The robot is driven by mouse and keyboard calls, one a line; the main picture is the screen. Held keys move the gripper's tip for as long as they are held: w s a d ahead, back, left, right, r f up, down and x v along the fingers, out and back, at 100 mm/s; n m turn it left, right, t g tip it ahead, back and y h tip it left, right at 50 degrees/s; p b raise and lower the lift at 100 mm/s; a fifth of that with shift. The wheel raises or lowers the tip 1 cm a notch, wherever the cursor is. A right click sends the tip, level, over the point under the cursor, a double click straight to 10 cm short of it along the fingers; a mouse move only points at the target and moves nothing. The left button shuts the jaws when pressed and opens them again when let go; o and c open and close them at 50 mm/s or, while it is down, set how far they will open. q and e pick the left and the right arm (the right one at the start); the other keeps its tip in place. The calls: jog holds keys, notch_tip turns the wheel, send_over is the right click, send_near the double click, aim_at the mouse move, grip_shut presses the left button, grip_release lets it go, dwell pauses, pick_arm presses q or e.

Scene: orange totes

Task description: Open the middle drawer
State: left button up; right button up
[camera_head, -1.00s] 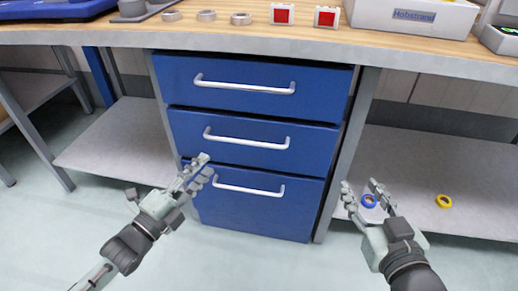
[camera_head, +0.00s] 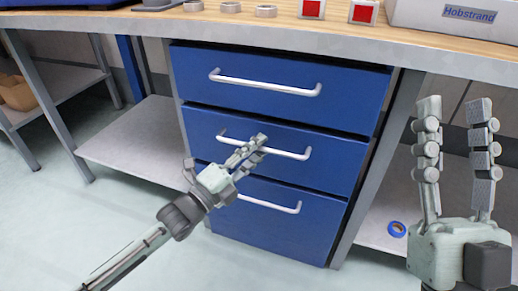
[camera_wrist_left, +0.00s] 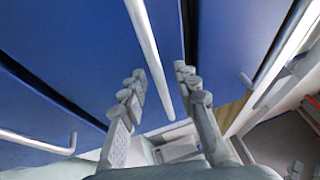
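The middle drawer (camera_head: 335,172) is the second of three blue drawers, and its front looks level with the others, closed. Its white bar handle (camera_head: 294,154) runs across the front. My right gripper (camera_head: 456,102) is open and empty, raised at the right, fingers pointing up.
The top drawer (camera_head: 350,93) and bottom drawer (camera_head: 275,235) are closed. The wooden worktop (camera_head: 340,20) above holds metal rings, red-faced blocks and a white Hobstrand box (camera_head: 440,18). Grey shelves flank the cabinet; a blue tape roll (camera_head: 397,229) lies on the right one. Floor at left is clear.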

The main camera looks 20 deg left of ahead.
pick_arm(q)
jog(key=shift+w+d+r, duration=0.1)
jog(key=shift+w+d, duration=0.1)
jog(key=shift+w, duration=0.15)
grip_shut()
